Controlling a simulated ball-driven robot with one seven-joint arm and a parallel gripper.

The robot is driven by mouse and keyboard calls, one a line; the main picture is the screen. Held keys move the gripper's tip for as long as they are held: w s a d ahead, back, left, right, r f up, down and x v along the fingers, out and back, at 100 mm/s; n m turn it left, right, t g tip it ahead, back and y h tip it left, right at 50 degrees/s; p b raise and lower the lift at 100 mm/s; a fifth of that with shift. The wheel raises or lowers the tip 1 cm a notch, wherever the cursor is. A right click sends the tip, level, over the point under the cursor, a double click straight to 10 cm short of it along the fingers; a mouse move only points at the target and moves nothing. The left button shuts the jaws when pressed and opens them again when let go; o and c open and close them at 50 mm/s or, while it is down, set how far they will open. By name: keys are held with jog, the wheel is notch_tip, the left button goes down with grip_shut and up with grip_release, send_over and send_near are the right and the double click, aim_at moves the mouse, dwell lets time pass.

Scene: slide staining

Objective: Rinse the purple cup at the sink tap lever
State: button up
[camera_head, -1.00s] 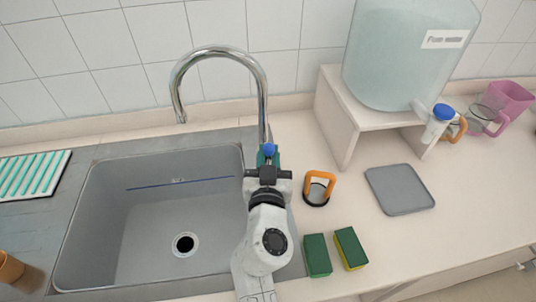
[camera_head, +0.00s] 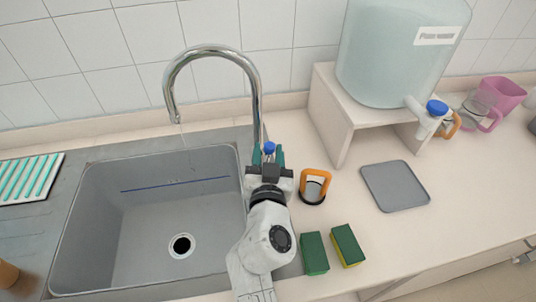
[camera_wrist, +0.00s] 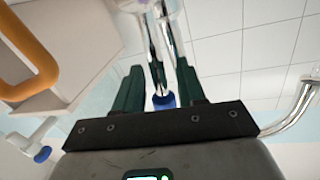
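The purple cup (camera_head: 508,93) is a pinkish mug at the far right, behind the water dispenser's tap and far from my gripper. The chrome sink tap (camera_head: 256,90) arches over the basin, and a thin, faint stream shows below its spout. The tap lever has a blue knob (camera_head: 269,147) at the base of the tap. My gripper (camera_head: 268,155) is at this lever, its green fingers apart on either side of the knob. In the wrist view the blue knob (camera_wrist: 164,100) sits between the open fingers, with gaps beside it.
A grey sink (camera_head: 100,225) lies left of my arm. An orange-handled cup (camera_head: 315,185) stands close right of my gripper. Two sponges (camera_head: 330,250), a grey mat (camera_head: 396,186) and the water dispenser (camera_head: 400,50) on its stand are further right. A ribbed rack (camera_head: 28,178) is at left.

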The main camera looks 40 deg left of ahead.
jog(key=shift+s+d, duration=0.1)
jog(key=b+v, duration=0.1)
jog(key=v, duration=0.9)
jog(key=shift+s+d, duration=0.2)
